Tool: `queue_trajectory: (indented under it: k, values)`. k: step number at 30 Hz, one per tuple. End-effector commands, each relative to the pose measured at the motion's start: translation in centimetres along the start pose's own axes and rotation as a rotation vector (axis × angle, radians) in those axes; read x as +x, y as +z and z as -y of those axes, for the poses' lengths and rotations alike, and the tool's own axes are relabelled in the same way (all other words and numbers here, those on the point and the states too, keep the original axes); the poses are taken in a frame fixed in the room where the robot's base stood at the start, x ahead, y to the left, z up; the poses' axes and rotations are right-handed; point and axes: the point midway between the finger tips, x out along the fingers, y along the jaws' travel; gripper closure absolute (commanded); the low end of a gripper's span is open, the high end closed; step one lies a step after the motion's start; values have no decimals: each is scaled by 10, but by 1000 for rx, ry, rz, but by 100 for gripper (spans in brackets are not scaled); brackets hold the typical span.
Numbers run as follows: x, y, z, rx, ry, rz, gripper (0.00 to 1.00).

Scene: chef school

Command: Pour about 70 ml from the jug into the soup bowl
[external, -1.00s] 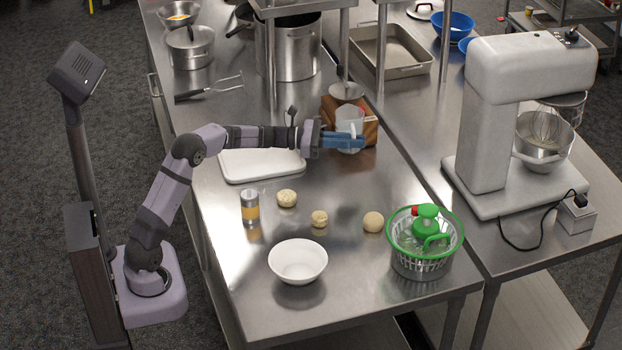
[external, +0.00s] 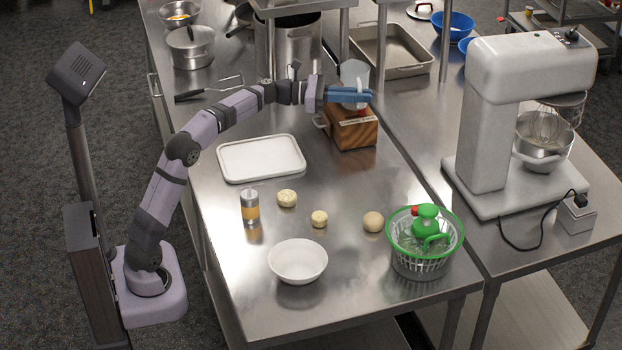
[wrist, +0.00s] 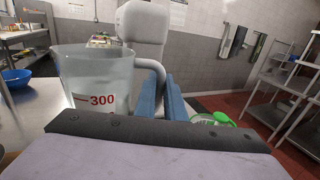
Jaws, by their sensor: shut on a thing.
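The jug (external: 354,70) is a clear measuring jug with red markings. My gripper (external: 362,96) has blue fingers shut on it and holds it upright in the air above the wooden block. In the wrist view the jug (wrist: 98,88) shows large at the left, with a red 300 mark, beside the blue fingers (wrist: 160,95). The level inside is hard to tell. The white soup bowl (external: 298,262) stands on the steel table near the front edge, well apart from the jug, and looks empty.
A wooden block (external: 352,132) is below the gripper. A shelf post and large pot (external: 290,50) are behind.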

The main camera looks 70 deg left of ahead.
Motion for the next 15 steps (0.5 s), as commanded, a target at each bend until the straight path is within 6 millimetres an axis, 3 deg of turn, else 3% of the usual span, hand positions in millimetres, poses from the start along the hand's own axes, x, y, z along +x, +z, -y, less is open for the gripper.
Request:
queue_trajectory:
  k: [8,15]
  values:
    - [35,5,36,0,40,1,100]
    - [74,8,94,-4,111,-4,100]
